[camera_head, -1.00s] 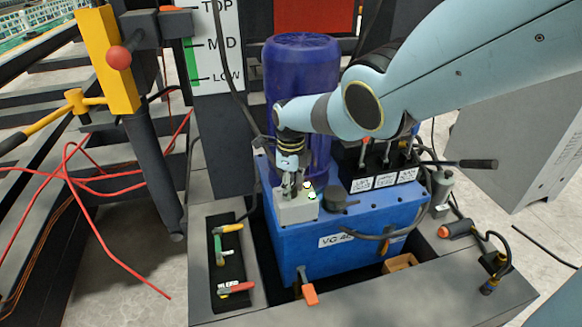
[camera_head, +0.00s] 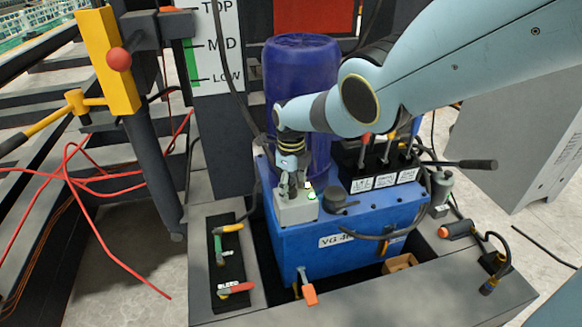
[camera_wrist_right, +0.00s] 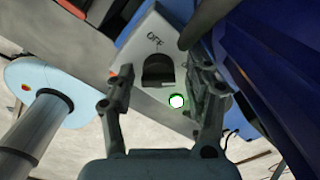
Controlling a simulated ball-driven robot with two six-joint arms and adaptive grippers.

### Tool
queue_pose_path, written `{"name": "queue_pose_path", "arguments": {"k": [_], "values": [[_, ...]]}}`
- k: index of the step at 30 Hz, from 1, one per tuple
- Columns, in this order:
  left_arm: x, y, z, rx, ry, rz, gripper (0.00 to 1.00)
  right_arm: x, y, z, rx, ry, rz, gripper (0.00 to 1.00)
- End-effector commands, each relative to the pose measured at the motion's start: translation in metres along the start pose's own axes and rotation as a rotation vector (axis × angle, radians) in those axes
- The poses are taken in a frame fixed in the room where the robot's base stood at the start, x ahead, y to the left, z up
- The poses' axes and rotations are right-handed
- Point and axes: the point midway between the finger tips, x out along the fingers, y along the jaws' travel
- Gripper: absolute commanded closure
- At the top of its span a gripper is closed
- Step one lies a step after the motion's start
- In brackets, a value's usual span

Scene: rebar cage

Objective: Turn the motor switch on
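The motor switch is a dark rocker or lever (camera_wrist_right: 158,70) on a pale grey box, below the printed word OFF in the right wrist view. In the head view the switch box (camera_head: 297,212) sits on the front left corner of the blue power unit (camera_head: 290,250). My right gripper (camera_head: 291,190) points down at the box top. In the wrist view its fingers (camera_wrist_right: 160,76) are apart, one on each side of the switch; I cannot tell whether they touch it. A lamp (camera_wrist_right: 176,101) with a green rim glows beside the switch. My left gripper is not in view.
A dark blue motor cylinder (camera_head: 302,95) stands just behind the gripper. A black cap (camera_head: 340,200) and labelled levers (camera_head: 385,150) are to the right. Coloured valve handles (camera_head: 230,228) lie at left. Red hoses (camera_head: 75,170) cross the left side.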

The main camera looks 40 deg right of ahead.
Motion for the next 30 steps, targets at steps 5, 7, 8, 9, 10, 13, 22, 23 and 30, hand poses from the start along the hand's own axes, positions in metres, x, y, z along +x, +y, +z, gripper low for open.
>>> {"name": "queue_pose_path", "arguments": {"k": [5,7,8,9,10,13,22,23,30], "values": [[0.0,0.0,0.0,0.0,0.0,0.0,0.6,0.001,0.001,0.0,-0.001,0.001,0.002,0.43],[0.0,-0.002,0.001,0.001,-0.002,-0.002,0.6,0.001,0.001,-0.001,-0.001,0.002,0.002,0.43],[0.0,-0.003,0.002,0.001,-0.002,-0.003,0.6,0.001,0.001,-0.001,-0.001,0.002,0.002,0.43],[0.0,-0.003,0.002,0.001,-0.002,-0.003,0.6,0.0,0.001,-0.001,-0.001,0.002,0.002,0.43],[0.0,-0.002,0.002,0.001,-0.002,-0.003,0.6,0.0,0.001,0.0,-0.001,0.001,0.002,0.43],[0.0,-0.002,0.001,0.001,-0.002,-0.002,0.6,-0.004,0.0,0.0,-0.001,0.0,0.001,0.43],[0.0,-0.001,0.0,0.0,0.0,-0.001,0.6,-0.036,0.0,0.0,-0.002,-0.002,-0.002,0.43],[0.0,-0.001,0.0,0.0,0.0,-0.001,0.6,-0.041,0.0,0.0,-0.002,-0.001,-0.001,0.43],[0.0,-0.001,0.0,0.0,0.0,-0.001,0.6,-0.09,0.0,0.0,-0.002,-0.001,-0.001,0.43]]}}
